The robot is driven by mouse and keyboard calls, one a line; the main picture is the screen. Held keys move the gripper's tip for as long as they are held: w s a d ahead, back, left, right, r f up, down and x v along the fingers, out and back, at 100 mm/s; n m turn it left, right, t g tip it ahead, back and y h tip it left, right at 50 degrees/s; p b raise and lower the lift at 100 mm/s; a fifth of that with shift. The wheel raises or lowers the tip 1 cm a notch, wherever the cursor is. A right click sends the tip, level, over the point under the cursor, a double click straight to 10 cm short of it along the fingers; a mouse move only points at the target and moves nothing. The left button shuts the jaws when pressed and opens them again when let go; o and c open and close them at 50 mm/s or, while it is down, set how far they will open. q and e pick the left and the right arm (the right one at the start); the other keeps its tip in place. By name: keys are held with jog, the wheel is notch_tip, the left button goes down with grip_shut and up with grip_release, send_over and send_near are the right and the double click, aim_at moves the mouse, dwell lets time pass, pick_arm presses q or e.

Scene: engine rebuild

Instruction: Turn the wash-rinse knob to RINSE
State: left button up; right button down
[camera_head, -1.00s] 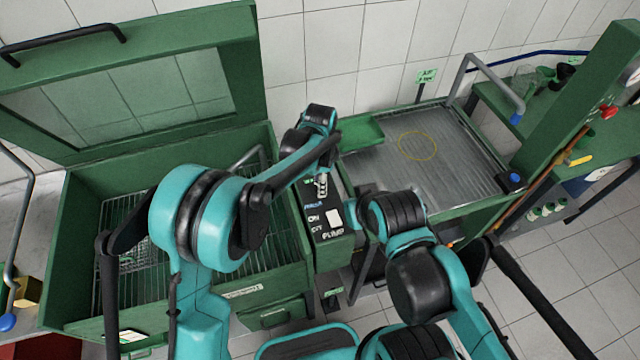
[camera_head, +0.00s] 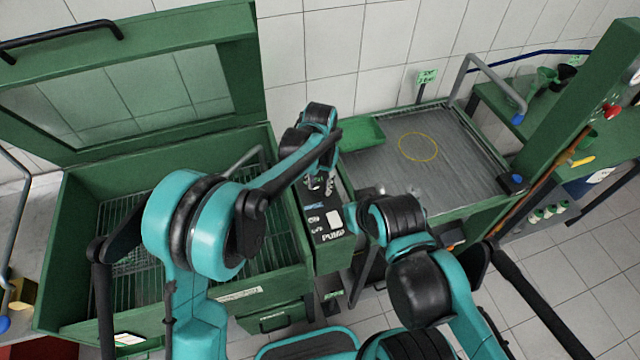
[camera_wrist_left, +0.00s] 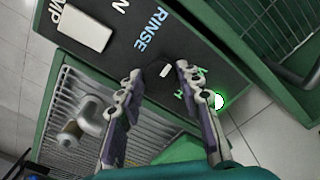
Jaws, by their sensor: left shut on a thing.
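The wash-rinse knob (camera_wrist_left: 165,71) is a dark knob with a white pointer mark on the black control panel (camera_head: 318,204), beside the printed word RINSE. My left gripper (camera_wrist_left: 155,78) points down at the panel, with one finger on each side of the knob, shut on it. In the head view my left gripper (camera_head: 318,184) is over the far part of the panel, and its wrist partly hides the knob there. My right arm (camera_head: 400,216) shows to the right of the panel, but its gripper's fingers are not visible.
A white PUMP switch (camera_head: 334,219) is on the near part of the panel. A green wash cabinet (camera_head: 285,210) with a raised lid stands left. A metal-topped bench (camera_head: 440,180) with a yellow ring stands right. A green light (camera_wrist_left: 218,101) glows near the fingers.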

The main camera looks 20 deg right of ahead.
aim_at(320, 187)
pick_arm(q)
jog(key=shift+n, duration=1.6)
jog(key=o, duration=1.2)
jog(key=shift+c, duration=0.2)
jog(key=shift+r, duration=0.1)
notch_tip(320, 187, up, 12)
